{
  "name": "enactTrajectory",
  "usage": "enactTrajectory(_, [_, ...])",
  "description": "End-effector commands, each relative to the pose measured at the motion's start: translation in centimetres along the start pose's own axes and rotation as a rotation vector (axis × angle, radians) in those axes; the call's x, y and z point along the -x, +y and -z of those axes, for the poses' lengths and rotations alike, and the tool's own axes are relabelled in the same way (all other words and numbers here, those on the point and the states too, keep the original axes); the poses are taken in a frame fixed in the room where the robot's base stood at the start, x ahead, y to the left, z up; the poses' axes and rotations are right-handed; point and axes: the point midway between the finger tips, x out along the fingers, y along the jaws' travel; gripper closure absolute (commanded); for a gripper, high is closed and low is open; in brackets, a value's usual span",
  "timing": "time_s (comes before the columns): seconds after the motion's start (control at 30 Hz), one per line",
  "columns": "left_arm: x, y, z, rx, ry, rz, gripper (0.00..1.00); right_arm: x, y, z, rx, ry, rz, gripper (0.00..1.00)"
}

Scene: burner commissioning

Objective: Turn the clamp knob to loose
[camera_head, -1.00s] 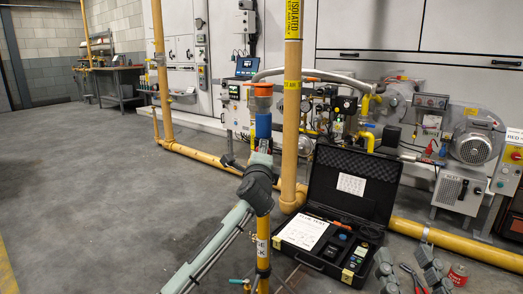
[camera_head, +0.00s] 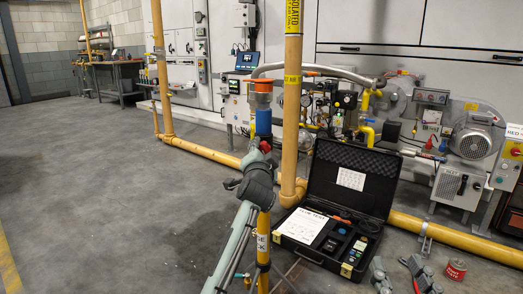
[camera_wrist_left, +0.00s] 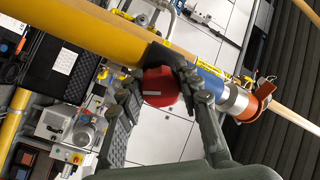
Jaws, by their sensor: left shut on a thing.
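The clamp knob (camera_wrist_left: 163,87) is red with a white line across its face. In the left wrist view it sits under a black clamp (camera_wrist_left: 160,54) on the yellow pipe (camera_wrist_left: 75,38). My left gripper (camera_wrist_left: 155,97) has a finger on each side of the knob and is shut on it. In the head view my left gripper (camera_head: 263,152) is at the upright pipe, below the blue sleeve (camera_head: 264,123), and its wrist hides most of the knob.
An open black tool case (camera_head: 350,200) stands on the floor right of the pipe. A red can (camera_head: 455,269) is beside my right gripper. A thick yellow floor pipe (camera_head: 470,243) and burner machinery (camera_head: 473,141) lie behind. The floor at left is clear.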

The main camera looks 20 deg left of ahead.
Motion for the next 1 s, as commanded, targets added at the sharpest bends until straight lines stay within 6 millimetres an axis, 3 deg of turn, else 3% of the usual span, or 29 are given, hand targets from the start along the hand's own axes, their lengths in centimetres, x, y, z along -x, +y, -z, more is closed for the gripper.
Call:
enactTrajectory(0.4, [0.0,0.13,-0.03,0.165,-0.001,-0.001,0.95,0.0,0.14,-0.25,0.004,-0.012,-0.002,0.6])
enactTrajectory(0.9, [0.01,0.12,0.0,0.181,0.0,-0.001,0.95,0.03,0.19,-0.36,0.005,-0.016,-0.003,0.6])
enactTrajectory(0.93, [0.01,0.12,0.0,0.18,0.0,-0.001,0.64,0.03,0.19,-0.37,0.005,-0.016,-0.003,0.6])
enactTrajectory(1.0, [0.01,0.11,0.0,0.18,0.0,-0.001,0.55,0.03,0.19,-0.37,0.005,-0.016,-0.003,0.6])
